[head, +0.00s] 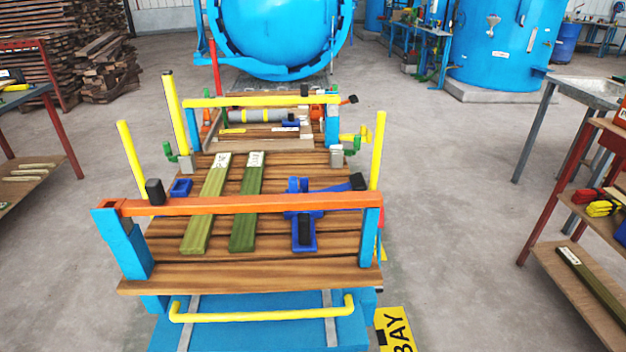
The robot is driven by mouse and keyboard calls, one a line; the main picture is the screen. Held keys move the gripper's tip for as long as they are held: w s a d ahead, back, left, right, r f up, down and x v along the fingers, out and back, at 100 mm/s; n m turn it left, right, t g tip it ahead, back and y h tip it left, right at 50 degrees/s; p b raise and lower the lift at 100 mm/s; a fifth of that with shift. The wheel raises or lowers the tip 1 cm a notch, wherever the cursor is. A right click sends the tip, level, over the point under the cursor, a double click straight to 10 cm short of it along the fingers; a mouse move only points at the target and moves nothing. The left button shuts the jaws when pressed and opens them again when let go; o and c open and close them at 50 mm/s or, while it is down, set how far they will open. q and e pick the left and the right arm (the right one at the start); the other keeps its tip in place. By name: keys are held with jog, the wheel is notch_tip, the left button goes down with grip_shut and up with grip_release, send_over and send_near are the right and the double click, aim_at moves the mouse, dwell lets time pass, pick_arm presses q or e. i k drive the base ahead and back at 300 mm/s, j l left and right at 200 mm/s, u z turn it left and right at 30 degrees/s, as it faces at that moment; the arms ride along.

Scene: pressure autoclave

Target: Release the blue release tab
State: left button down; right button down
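Neither of my grippers shows in the head view. Several blue parts are on the wooden-decked cart (345,255), and I cannot tell for sure which is the release tab. A small blue block (181,187) is at the left of the deck behind the orange crossbar (240,205), near a black knob (154,190). Right of the middle, a blue lever (332,189) with a black end (358,181) lies just behind the crossbar. A blue plate (313,247) with a black upright grip (304,230) sits in front of it, partly hidden by the crossbar.
Two green boards (207,205) lie lengthwise on the deck under the crossbar. Yellow posts (376,150) stand at its sides, and a yellow bar (245,102) spans the back. A blue vessel (280,30) stands behind. Side tables (590,92) flank clear concrete floor.

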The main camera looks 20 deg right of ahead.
aim_at(304, 181)
jog(key=z, duration=0.9)
jog(key=i+l+z, duration=0.1)
jog(key=l+z, duration=0.25)
jog(key=i+l+z, duration=0.2)
jog(key=l+z, duration=0.2)
jog(key=i+l+z, duration=0.65)
jog(key=i+u, duration=0.2)
jog(key=u, duration=0.15)
jog(key=i+u, duration=0.2)
jog(key=u, duration=0.15)
jog(key=i+l+u, duration=0.15)
jog(key=u, duration=0.2)
jog(key=i+u, duration=0.15)
jog(key=u, duration=0.35)
jog(key=i+u, duration=0.1)
jog(key=u, duration=0.35)
jog(key=i+l+u, duration=0.15)
jog(key=u, duration=0.35)
jog(key=i+l+u, duration=0.1)
jog(key=u, duration=0.4)
jog(key=l+u, duration=0.15)
jog(key=u, duration=0.3)
jog(key=i+l+u, duration=0.1)
jog(key=u, duration=0.25)
jog(key=l+u, duration=0.3)
jog(key=i+l+u, duration=0.1)
jog(key=u, duration=0.25)
